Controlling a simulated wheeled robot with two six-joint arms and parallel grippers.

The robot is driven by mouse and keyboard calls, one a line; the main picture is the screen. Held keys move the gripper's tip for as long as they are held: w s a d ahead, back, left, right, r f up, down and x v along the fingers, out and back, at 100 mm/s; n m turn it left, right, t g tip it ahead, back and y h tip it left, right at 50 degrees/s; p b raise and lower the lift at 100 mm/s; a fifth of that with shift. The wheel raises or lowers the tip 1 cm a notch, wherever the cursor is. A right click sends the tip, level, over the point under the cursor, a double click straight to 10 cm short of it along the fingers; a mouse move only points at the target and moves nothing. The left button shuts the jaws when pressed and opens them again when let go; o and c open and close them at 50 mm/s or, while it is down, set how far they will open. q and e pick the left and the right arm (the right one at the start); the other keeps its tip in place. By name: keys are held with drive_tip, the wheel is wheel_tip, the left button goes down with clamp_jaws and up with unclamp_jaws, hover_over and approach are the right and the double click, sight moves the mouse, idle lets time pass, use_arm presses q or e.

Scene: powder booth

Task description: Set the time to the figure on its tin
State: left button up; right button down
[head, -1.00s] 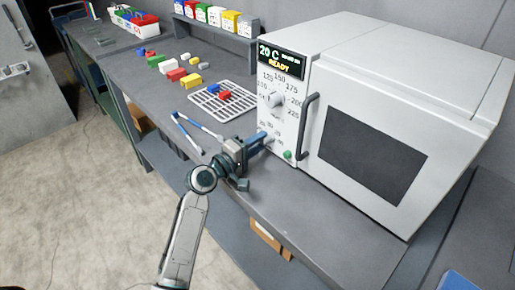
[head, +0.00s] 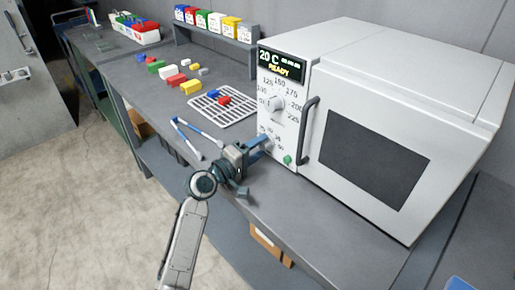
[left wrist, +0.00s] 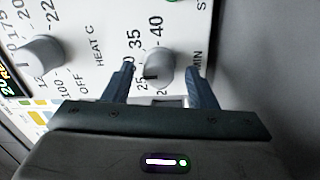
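The white oven (head: 400,85) stands on the bench, with its display (head: 281,64) reading 20 C and READY. The heat dial (head: 276,103) is on its panel; it also shows in the left wrist view (left wrist: 42,52). The time dial (left wrist: 158,68), marked 35 and 40 among other figures in MIN, sits between my left gripper's (left wrist: 160,78) two spread fingers, with gaps visible on both sides. In the head view my left gripper (head: 266,145) covers that dial. Several coloured tins (head: 215,22) stand on a shelf; their figures are too small to read. My right gripper is not in view.
A green button (head: 287,160) is low on the panel, beside the oven door handle (head: 307,130). A white wire rack (head: 222,107) with small red and blue blocks, blue-and-white tongs (head: 197,135) and several coloured blocks (head: 178,80) lie left of the oven.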

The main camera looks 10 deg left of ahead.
use_arm(q)
drive_tip(key=shift+s, duration=0.1)
drive_tip(key=shift+s+a+f, duration=0.1)
drive_tip(key=shift+s+a, duration=0.15)
drive_tip(key=shift+a, duration=0.05)
drive_tip(key=b+v, duration=0.1)
drive_tip(key=v, duration=0.7)
drive_tip(key=shift+s+a+b, duration=0.15)
drive_tip(key=shift+s+b, duration=0.25)
drive_tip(key=shift+s+a, duration=0.3)
drive_tip(key=shift+s, duration=0.2)
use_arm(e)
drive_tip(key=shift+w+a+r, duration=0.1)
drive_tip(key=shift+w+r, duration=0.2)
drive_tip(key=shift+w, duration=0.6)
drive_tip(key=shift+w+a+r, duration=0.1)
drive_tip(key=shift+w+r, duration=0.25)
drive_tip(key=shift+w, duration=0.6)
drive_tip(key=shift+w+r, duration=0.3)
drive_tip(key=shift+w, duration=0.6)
